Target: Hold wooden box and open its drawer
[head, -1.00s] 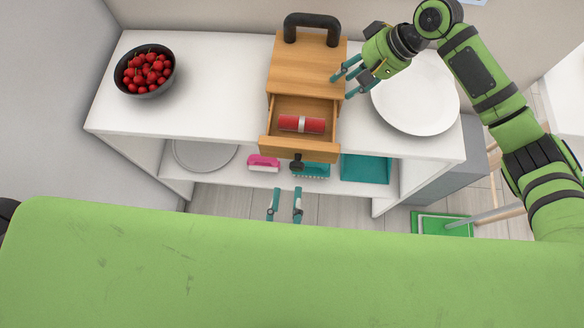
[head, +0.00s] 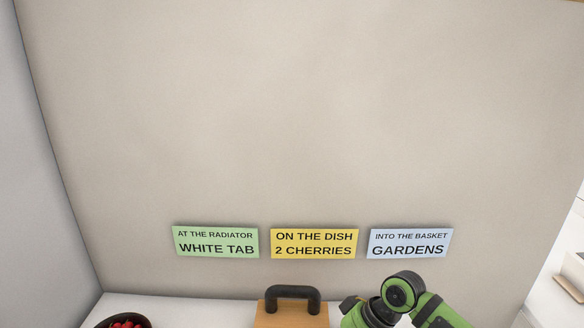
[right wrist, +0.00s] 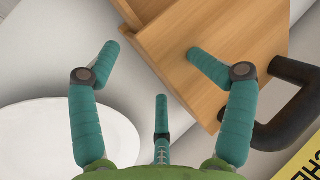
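The wooden box (head: 291,313) with its black top handle (head: 292,293) shows only at the bottom edge of the head view; its drawer is out of that frame. In the right wrist view the box side (right wrist: 225,30) fills the upper right, with the black handle (right wrist: 290,112) at the right. A wooden edge at the top left may be the drawer (right wrist: 128,12). My right gripper (right wrist: 151,55) is open, its fingers spread at the box, one fingertip over the wood; contact is unclear. My left gripper is out of view.
Three wall notes hang above the box: green (head: 215,242), yellow (head: 314,244) and blue (head: 408,243). A bowl of red cherries (head: 125,321) stands left on the white top (head: 195,311). A white plate (right wrist: 75,128) lies beside the box, under my right gripper.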

